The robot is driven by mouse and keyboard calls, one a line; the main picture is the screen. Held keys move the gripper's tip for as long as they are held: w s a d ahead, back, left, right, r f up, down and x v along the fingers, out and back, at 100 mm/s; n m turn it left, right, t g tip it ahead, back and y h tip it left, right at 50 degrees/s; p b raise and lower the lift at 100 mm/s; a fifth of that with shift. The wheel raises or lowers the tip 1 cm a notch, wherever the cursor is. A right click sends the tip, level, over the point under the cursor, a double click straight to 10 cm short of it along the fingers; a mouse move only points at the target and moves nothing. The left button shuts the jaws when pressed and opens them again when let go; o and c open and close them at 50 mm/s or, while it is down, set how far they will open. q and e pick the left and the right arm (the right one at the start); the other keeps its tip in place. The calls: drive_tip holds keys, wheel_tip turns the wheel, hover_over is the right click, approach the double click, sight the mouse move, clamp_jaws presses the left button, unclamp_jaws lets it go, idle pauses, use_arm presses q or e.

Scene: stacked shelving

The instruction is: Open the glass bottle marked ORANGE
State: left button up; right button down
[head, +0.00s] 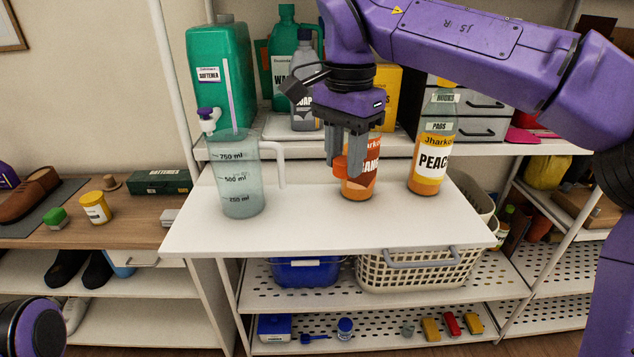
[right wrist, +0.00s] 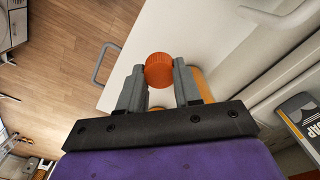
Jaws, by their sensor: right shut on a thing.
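The glass bottle marked ORANGE (head: 360,191) stands upright on the white pull-out board. Its label is partly covered, and its neck and mouth are hidden behind my right gripper (head: 344,166). That gripper is shut on an orange cap (head: 340,167), held low at the front left of the bottle's label, apart from the neck's place. The cap (right wrist: 159,70) also shows between the fingertips in the right wrist view, with parts of the bottle (right wrist: 203,86) behind the fingers. My left gripper is out of view; only part of that arm shows at the lower left.
The shelf behind holds a green canister (head: 222,80) and a soap bottle (head: 305,95). The board's front middle is clear.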

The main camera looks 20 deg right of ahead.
drive_tip(key=w+a+f+p, duration=0.1)
drive_tip(key=w+f, duration=0.1)
drive_tip(key=w, duration=0.3)
drive_tip(key=p, duration=0.1)
hover_over(314, 197)
drive_tip(key=s, duration=0.1)
wheel_tip(314, 197, down, 5)
drive_tip(key=shift+s+d+r, duration=0.1)
drive_tip(key=f, duration=0.2)
drive_tip(key=w+f+p, duration=0.1)
drive_tip(key=f, duration=0.1)
drive_tip(key=shift+w+f, duration=0.1)
drive_tip(key=shift+f, duration=0.25)
drive_tip(key=shift+f, duration=0.15)
drive_tip(key=c, duration=0.8)
unclamp_jaws()
